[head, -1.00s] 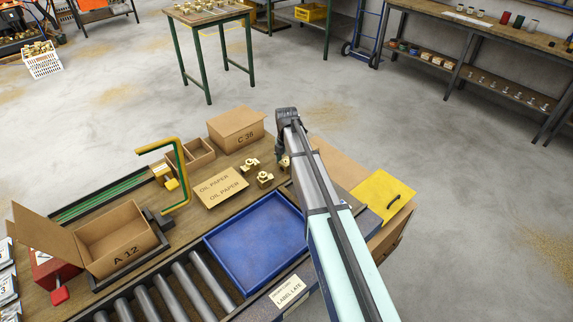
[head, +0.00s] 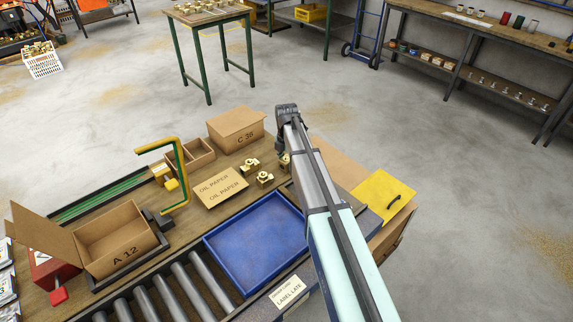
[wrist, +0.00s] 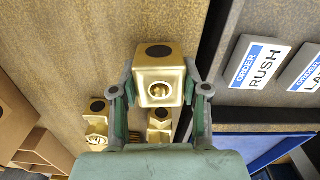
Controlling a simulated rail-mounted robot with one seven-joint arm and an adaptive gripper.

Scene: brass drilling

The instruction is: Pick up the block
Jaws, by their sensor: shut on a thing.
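A brass block (wrist: 160,85) with a dark round spot on top and a round hole in its near face sits between the fingers of my gripper (wrist: 160,78) in the wrist view. The fingers press on its left and right sides. In the head view my gripper (head: 283,150) is at the right part of the bench, and the held block (head: 284,161) is mostly hidden by it. I cannot tell how far the block is above the bench. Two similar brass blocks (head: 251,165) (head: 265,179) stand on the bench to the left.
The oil paper sheet (head: 209,194), the blue tray (head: 213,241), the C 38 box (head: 236,129) and the open A 12 box (head: 128,260) are on the bench. A green and yellow frame (head: 182,170) stands upright. Order cards (wrist: 259,65) lie right in the wrist view.

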